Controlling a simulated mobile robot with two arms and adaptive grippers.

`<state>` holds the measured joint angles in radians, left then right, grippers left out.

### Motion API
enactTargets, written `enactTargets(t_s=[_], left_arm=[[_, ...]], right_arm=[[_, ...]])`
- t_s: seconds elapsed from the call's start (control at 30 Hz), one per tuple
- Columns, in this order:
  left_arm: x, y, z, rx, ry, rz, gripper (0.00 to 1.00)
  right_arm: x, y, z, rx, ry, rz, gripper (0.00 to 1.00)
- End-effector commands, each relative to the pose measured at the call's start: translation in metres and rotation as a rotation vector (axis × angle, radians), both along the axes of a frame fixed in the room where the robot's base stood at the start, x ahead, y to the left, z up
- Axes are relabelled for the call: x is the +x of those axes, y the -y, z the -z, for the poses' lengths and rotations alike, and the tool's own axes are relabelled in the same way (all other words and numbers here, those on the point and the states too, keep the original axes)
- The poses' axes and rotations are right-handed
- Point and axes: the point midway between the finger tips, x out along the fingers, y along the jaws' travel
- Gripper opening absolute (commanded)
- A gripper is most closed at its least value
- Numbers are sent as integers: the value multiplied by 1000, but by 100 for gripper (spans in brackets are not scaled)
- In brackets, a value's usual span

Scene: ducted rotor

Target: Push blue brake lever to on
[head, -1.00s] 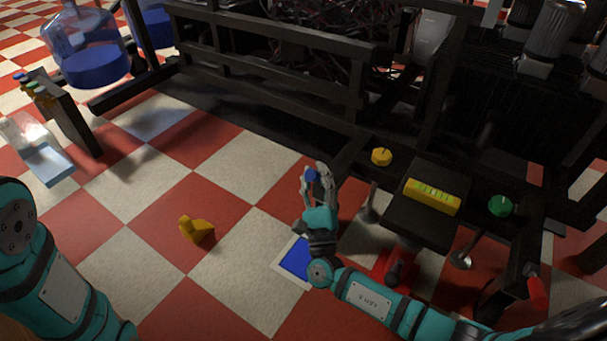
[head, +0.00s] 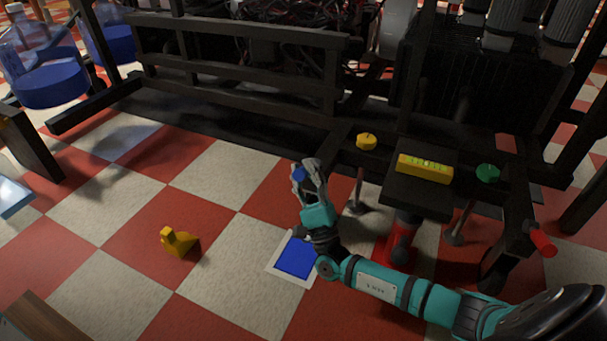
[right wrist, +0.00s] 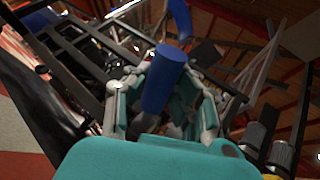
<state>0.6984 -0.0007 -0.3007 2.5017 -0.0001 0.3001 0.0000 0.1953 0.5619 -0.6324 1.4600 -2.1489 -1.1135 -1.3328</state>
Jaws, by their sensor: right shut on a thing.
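The blue brake lever shows as a small blue handle (head: 299,174) between the fingers of my right gripper (head: 308,167) in the head view. In the right wrist view the blue handle (right wrist: 163,82) is a thick blue cylinder, tilted a little, with the teal and grey fingers (right wrist: 160,105) on both sides of it. The right gripper is shut on the handle. The lever's base and any on or off marking are hidden or too small to tell. My left gripper is not in view.
A yellow box (head: 425,168) sits on a dark stand, between a yellow knob (head: 366,142) and a green knob (head: 488,172). A red handle (head: 542,243) is at the right. A blue floor square (head: 295,258) and a yellow object (head: 178,241) lie on the checkered floor, which is mostly clear at left.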

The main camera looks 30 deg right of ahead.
Motion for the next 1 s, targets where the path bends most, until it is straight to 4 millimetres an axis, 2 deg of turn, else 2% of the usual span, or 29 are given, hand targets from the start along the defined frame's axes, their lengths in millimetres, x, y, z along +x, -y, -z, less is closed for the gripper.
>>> enactTargets(t_s=[0.23, 0.27, 0.47, 0.77, 0.87, 1.0], left_arm=[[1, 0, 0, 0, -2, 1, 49], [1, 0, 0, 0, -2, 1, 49], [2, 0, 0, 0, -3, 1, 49], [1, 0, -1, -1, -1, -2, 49], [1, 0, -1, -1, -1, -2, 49], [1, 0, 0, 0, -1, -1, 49]], right_arm=[[-1, 0, 5, -4, -8, 1, 0], [-1, 0, 5, -4, -8, 1, 22], [-1, 0, 3, -3, -5, 1, 48], [-1, 0, 2, -3, -3, 1, 49], [-7, -1, 8, -3, -5, 1, 49], [-25, -1, 26, -3, -8, 0, 49]])
